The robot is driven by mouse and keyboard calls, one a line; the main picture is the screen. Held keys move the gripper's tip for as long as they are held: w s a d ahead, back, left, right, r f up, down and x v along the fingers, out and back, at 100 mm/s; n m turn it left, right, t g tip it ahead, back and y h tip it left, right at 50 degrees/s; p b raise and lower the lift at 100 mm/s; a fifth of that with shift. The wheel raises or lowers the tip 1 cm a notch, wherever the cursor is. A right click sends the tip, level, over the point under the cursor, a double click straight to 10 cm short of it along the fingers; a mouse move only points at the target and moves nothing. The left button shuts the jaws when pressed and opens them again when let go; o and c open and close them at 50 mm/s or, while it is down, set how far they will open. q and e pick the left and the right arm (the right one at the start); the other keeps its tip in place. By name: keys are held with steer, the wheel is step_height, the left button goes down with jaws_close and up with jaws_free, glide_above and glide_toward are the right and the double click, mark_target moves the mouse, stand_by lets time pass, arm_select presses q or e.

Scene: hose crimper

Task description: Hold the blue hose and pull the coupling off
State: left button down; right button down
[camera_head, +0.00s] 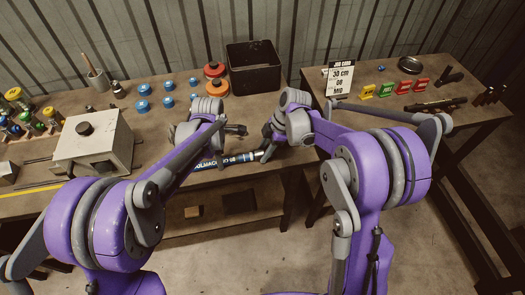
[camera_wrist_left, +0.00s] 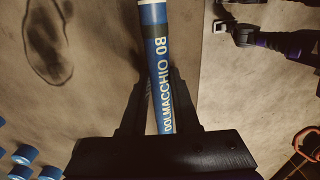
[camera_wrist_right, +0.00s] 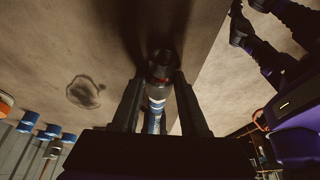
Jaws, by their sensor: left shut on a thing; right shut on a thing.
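The blue hose (camera_head: 213,162), with white lettering, lies across near the front edge of the left bench. My left gripper (camera_wrist_left: 157,90) is shut on the hose; the lettered length shows between its fingers in the left wrist view (camera_wrist_left: 161,70). The black coupling (camera_wrist_right: 160,66), with a thin red ring, shows in the right wrist view at the hose's end. My right gripper (camera_wrist_right: 155,88) is shut on the coupling, with blue hose (camera_wrist_right: 154,122) showing below it. In the head view the arms hide part of both grips, and the seam between coupling and hose is too dark to judge.
A grey box-shaped machine (camera_head: 92,152) stands on the left bench, and a black bin (camera_head: 253,78) at its back right. Blue and orange caps lie between. A job card (camera_head: 341,79) stands on the right bench, across a gap.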

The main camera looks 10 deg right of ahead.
arm_select(q)
steer(key=shift+d, duration=0.15)
arm_select(e)
steer(key=shift+d, duration=1.35)
steer(key=shift+r, duration=2.55)
arm_select(q)
steer(key=c, duration=0.6)
jaws_free()
